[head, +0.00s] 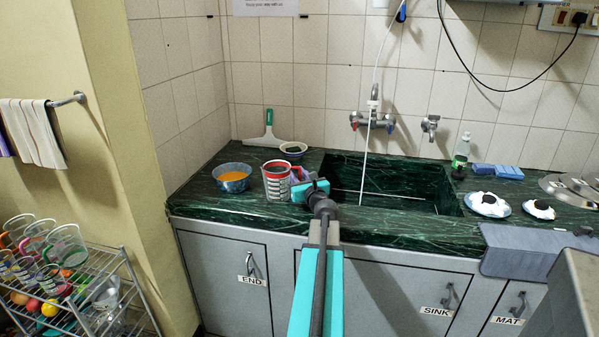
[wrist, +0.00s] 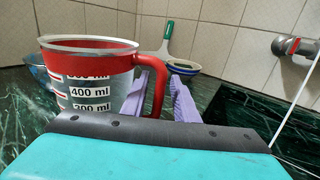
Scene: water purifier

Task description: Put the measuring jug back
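The measuring jug (head: 275,182) is clear with a red band, a red handle and printed ml marks. It stands upright on the green marble counter (head: 215,200), left of the sink. It also shows large at the left in the wrist view (wrist: 88,75). My gripper (head: 302,186) is at the jug's right side, at its handle. In the wrist view, the two purple fingers of my gripper (wrist: 160,88) stand apart, one on each side of the red handle. Whether they touch it is hard to tell. The finger bases are hidden behind the dark gripper edge.
A bowl of orange contents (head: 232,178) is left of the jug. A small dark bowl (head: 293,148) and a green-handled squeegee (head: 267,132) are behind it. The sink (head: 400,185) opens to the right. A rack (head: 75,290) with several jugs stands at lower left.

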